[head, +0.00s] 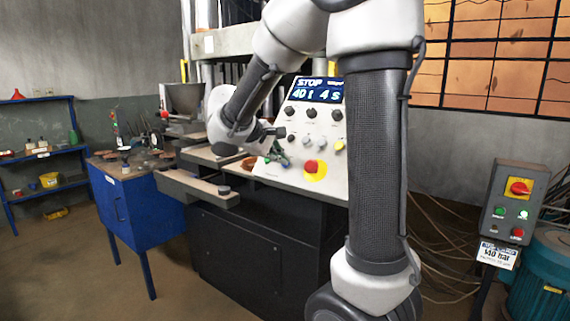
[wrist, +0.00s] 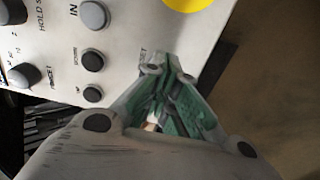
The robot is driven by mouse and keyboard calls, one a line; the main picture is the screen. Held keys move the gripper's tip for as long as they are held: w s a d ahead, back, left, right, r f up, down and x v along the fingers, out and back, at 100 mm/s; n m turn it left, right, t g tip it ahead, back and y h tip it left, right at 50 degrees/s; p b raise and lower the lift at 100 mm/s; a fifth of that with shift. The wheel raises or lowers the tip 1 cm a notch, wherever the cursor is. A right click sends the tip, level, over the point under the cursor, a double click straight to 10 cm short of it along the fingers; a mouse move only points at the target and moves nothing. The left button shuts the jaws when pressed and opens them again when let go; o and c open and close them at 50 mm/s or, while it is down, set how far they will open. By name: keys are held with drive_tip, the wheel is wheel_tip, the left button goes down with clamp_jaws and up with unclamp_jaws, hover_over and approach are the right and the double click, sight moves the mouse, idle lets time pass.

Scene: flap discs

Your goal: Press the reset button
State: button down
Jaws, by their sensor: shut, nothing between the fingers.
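The control panel (head: 335,188) of the machine faces me, with a display reading STOP above its knobs and buttons. My gripper (head: 283,153) is at the lower left of the panel face, its green-lined fingers shut and empty. In the wrist view the closed fingertips (wrist: 168,63) are over the panel (wrist: 140,25), beside a partly covered label ending in "SET". The button at that label is hidden behind the fingers there. A small blue spot, perhaps a button, (head: 284,163) shows just below the fingertips in the head view. I cannot tell whether the fingertips touch the panel.
A red emergency stop (head: 312,167) on a yellow disc is right of my gripper. Black buttons (wrist: 92,60) and a grey button (wrist: 95,14) lie left of the fingers. A blue cabinet (head: 133,205) stands left; a separate control box (head: 512,205) stands right.

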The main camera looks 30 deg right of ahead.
drive_tip(key=shift+x, duration=1.05)
idle(0.4)
drive_tip(key=v, duration=0.8)
idle(0.6)
idle(0.4)
